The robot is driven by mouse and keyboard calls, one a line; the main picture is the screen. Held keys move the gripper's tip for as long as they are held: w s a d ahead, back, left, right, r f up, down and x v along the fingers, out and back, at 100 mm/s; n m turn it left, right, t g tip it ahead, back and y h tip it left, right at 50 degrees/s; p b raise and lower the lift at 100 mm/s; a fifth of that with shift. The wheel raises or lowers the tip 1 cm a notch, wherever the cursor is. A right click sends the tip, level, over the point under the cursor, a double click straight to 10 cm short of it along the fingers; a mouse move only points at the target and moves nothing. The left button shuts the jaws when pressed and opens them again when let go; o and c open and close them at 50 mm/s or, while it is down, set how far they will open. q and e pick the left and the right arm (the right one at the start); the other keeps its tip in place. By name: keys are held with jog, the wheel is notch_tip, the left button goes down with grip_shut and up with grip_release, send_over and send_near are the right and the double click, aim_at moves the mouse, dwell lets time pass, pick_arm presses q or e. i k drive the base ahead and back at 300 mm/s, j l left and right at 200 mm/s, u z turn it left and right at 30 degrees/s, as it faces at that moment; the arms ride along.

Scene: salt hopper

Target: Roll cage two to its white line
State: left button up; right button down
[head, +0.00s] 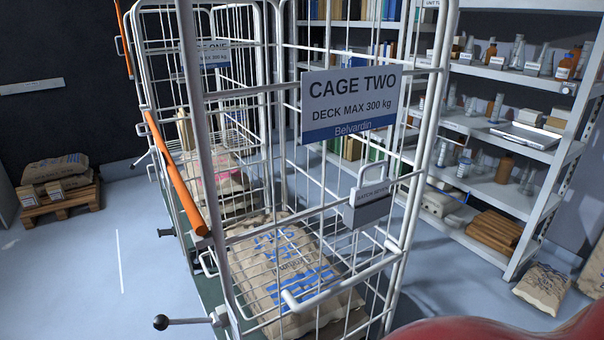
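Cage two (350,104), a grey wire roll cage with a "CAGE TWO" sign, stands upright close in front of me. An upright orange handle (176,174) is on its left side. A printed brown sack (282,268) lies on its deck. A lever with a black knob (161,322) sticks out at its lower left. A short white line (119,262) is painted on the blue-grey floor, left of the cage and apart from it. The cage's wheels are out of view. Neither of my grippers shows in the head view.
Cage one (213,55) stands close behind cage two, with sacks inside. A pallet (62,203) with sacks stands at the far left. Shelving (510,130) with bottles and a sack (543,288) on the floor are at right. The floor at left is largely clear.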

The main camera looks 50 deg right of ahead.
aim_at(335, 103)
jog(key=z, duration=1.75)
